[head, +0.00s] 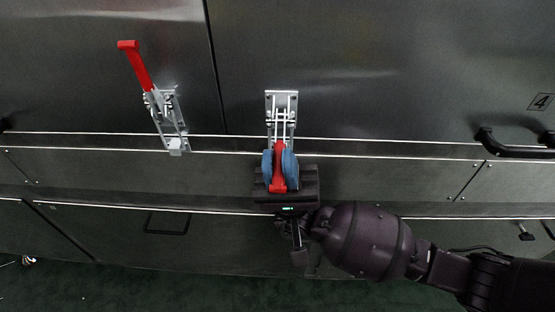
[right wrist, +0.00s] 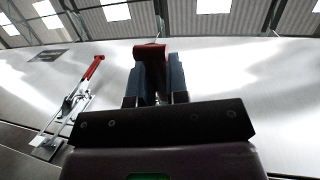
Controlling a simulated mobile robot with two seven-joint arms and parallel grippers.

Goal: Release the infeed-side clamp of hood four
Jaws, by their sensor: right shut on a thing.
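The infeed-side clamp of hood four (head: 281,108) is a silver toggle latch with a red handle (head: 278,172), on the hood panel left of the number 4 label (head: 541,102). Its handle points down across the seam. My right gripper (head: 280,172) is shut on the red handle, with one blue finger pad on each side. The handle also shows between the pads in the right wrist view (right wrist: 150,52). The clamp base is mostly hidden there. My left gripper is not in view.
A second clamp (head: 165,110) to the left has its red handle (head: 135,65) pointing up. It also shows in the right wrist view (right wrist: 78,92). A black bar handle (head: 510,146) sticks out at the right. Dark green floor (head: 130,290) lies below.

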